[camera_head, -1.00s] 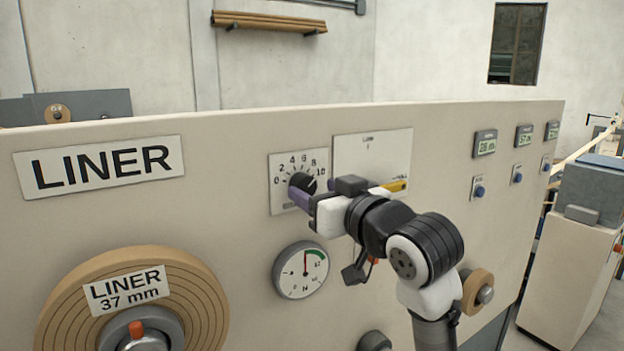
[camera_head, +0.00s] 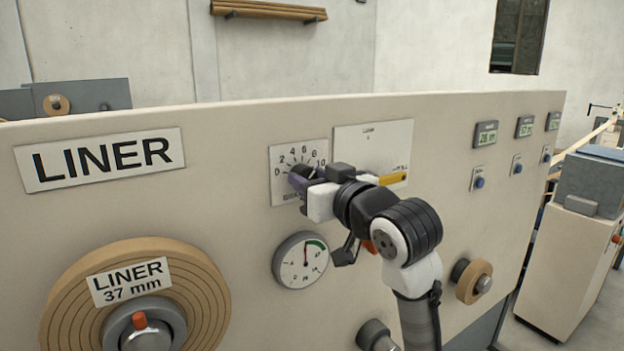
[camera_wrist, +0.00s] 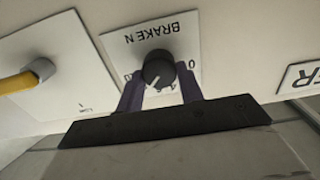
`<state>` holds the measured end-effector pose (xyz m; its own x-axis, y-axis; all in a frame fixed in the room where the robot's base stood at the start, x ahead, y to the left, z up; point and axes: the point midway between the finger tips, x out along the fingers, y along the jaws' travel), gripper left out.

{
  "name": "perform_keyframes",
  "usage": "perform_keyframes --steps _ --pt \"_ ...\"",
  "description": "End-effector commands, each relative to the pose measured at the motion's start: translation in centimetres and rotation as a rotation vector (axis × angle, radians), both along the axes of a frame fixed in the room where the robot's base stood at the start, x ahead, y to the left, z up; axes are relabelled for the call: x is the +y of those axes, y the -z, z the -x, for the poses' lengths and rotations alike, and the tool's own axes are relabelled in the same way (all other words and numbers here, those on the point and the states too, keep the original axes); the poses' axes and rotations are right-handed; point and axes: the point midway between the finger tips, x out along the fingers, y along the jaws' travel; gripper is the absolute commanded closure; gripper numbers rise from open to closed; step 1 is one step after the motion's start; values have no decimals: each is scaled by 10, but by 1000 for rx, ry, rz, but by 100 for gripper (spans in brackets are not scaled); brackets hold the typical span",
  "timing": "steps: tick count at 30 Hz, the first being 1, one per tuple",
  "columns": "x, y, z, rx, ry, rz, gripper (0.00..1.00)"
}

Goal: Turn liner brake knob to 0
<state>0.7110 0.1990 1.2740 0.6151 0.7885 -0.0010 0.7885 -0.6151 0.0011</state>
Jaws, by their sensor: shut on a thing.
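The liner brake knob (camera_head: 303,170) is dark and round, on a white scale plate (camera_head: 281,190) marked 0 to 10 on the beige panel. My gripper (camera_head: 300,180) reaches it from the right and hides most of it in the head view. In the wrist view, which is upside down, the knob (camera_wrist: 158,67) sits between the purple fingers of my gripper (camera_wrist: 160,90), which are shut on it. Its white mark points down and slightly left there, near the middle of the scale and away from the 0 at right. The exact number cannot be read.
A round gauge (camera_head: 301,260) is just below the scale plate. A white plate with a yellow handle (camera_head: 393,178) lies right of the knob, close to my wrist. The large liner roll (camera_head: 70,305) is at lower left. Small displays (camera_head: 486,135) and blue buttons are further right.

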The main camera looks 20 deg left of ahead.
Motion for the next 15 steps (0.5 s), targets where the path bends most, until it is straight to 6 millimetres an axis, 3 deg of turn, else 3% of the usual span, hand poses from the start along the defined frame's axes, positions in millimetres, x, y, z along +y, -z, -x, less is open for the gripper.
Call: perform_keyframes --steps 15 --pt "0 2 1 -187 0 143 86"
